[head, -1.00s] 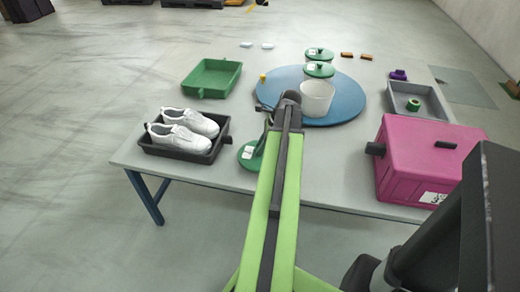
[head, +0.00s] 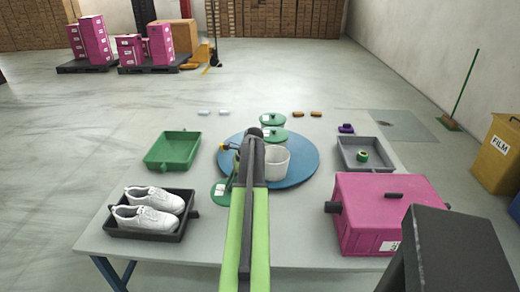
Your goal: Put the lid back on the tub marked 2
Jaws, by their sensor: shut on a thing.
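An open white tub (head: 277,165) stands on the blue round turntable (head: 305,170), just right of my arm. Two more tubs with green lids, a nearer lid (head: 277,136) and a farther lid (head: 273,119), stand behind it. I cannot read any number on the tubs. My gripper (head: 231,181) is partly hidden by my own arm, left of the open tub. It is shut on a green lid (head: 219,190) with a white label, at the turntable's near left edge. I cannot tell whether the lid touches the table.
A black tray (head: 168,236) with white shoes is at the front left, an empty green tray (head: 170,152) behind it. A pink box (head: 385,210) is at the front right, a grey tray (head: 350,160) behind it. Small orange and pale items lie along the back.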

